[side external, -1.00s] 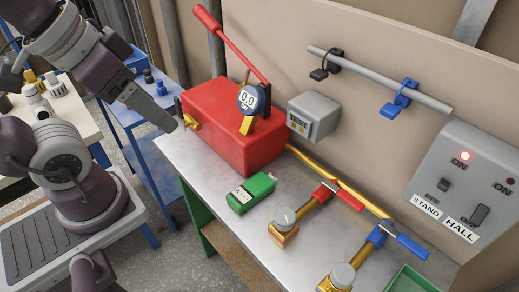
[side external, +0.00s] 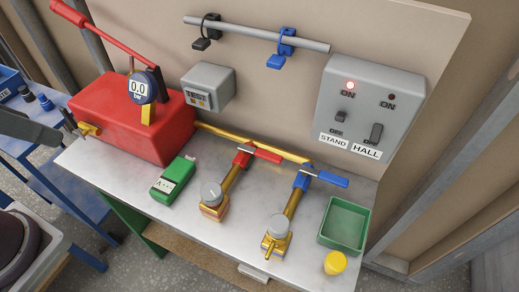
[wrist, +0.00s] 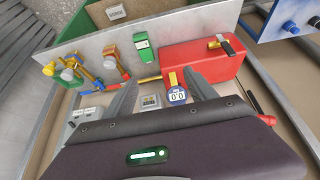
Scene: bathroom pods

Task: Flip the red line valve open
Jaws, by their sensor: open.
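The red line valve (side external: 242,158) sits on a gold branch pipe on the metal bench. Its red lever (side external: 267,155) points right, crosswise to the branch. The blue valve (side external: 303,179) stands to its right, with its blue lever (side external: 331,180) also crosswise. My gripper (wrist: 163,95) is open and empty, its two fingers spread in the wrist view. In the side view only its dark end shows at the left edge, beside the red pump box (side external: 130,128), well away from the red valve. The red valve is small in the wrist view, near one finger.
A green device (side external: 173,176) lies between the pump box and the valve. A grey test box (side external: 209,87), a rail (side external: 255,33) with black and blue clips, and a switch panel (side external: 365,105) are on the backboard. A green tray (side external: 345,226) and a yellow cup (side external: 335,263) stand right.

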